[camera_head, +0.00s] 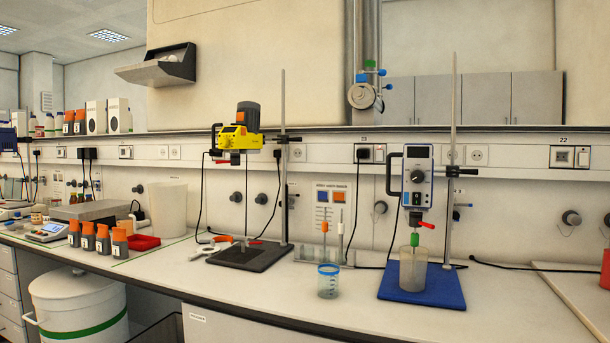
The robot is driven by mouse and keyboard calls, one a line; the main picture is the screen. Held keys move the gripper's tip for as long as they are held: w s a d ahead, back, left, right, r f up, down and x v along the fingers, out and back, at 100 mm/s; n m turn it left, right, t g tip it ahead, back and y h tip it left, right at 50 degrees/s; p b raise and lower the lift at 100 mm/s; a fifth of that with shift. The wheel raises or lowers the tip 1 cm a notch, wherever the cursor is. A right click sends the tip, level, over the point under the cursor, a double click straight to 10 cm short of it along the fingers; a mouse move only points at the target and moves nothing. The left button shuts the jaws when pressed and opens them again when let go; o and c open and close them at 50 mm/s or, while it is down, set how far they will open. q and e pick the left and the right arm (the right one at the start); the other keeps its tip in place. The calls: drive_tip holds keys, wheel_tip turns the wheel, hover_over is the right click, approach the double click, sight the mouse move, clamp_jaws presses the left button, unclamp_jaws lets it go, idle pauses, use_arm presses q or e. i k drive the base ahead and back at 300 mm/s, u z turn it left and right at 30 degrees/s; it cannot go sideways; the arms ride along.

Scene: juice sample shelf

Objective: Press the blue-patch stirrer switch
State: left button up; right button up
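The print above the patches is too small to read. A white and dark overhead stirrer (417,178) hangs on a stand at the right, over a beaker (413,269) on a blue base (446,287). A yellow stirrer (238,138) hangs on another stand, over a dark base plate (248,256). Neither of my grippers shows in this view.
A blue-rimmed cup (328,281) stands near the bench's front edge. The bench front right of the blue base is clear.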

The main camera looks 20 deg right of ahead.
sight(417, 196)
drive_tip(key=u, duration=4)
drive_tip(key=i, duration=0.1)
drive_tip(key=z, duration=3.6)
drive_tip(key=i, duration=1.4)
drive_tip(key=z, duration=1.6)
drive_tip(key=i, duration=0.5)
drive_tip(key=u, duration=0.35)
drive_tip(key=k, duration=0.65)
drive_tip(key=z, duration=0.4)
drive_tip(key=i, duration=0.1)
drive_tip(key=z, duration=0.05)
